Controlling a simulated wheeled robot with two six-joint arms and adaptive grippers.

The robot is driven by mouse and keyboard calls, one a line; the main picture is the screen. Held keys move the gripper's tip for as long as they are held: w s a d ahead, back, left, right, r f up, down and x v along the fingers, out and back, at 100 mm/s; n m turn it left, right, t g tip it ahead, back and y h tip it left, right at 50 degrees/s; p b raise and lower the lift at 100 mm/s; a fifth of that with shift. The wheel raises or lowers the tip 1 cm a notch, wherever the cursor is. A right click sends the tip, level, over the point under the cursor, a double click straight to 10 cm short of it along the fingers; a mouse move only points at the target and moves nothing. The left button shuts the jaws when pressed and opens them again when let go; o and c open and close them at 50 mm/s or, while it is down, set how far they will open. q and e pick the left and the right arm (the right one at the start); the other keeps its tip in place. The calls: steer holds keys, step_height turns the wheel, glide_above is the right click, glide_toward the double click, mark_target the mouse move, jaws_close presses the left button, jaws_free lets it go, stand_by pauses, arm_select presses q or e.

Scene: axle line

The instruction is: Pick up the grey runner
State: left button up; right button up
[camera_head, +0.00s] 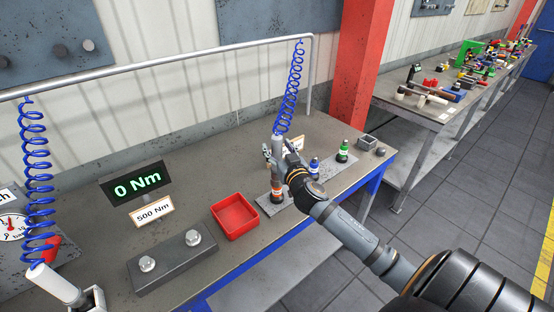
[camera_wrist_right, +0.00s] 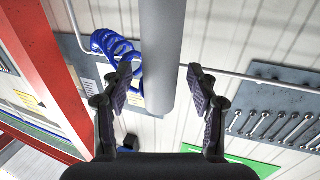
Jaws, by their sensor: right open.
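The grey runner (camera_head: 279,150) is a grey cylinder hanging upright from the right blue coil, above the right part of the bench. In the right wrist view its grey body (camera_wrist_right: 162,45) runs down from the top edge between the fingers. My right gripper (camera_head: 272,155) is at the runner, seen partly behind it in the head view. In the right wrist view the gripper (camera_wrist_right: 159,85) is open, with its two fingers on either side of the cylinder and gaps showing on both sides. My left gripper is not in view.
A red tray (camera_head: 235,216), a dark block with two bolts (camera_head: 171,262), and orange (camera_head: 277,190), blue (camera_head: 314,167) and green (camera_head: 343,151) topped items stand on the bench. A metal rail (camera_head: 170,65) spans above.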

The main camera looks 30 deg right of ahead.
steer(key=shift+w, duration=0.5)
steer(key=shift+s, duration=0.2)
steer(key=c, duration=0.4)
jaws_close()
steer(key=shift+w+r, duration=0.1)
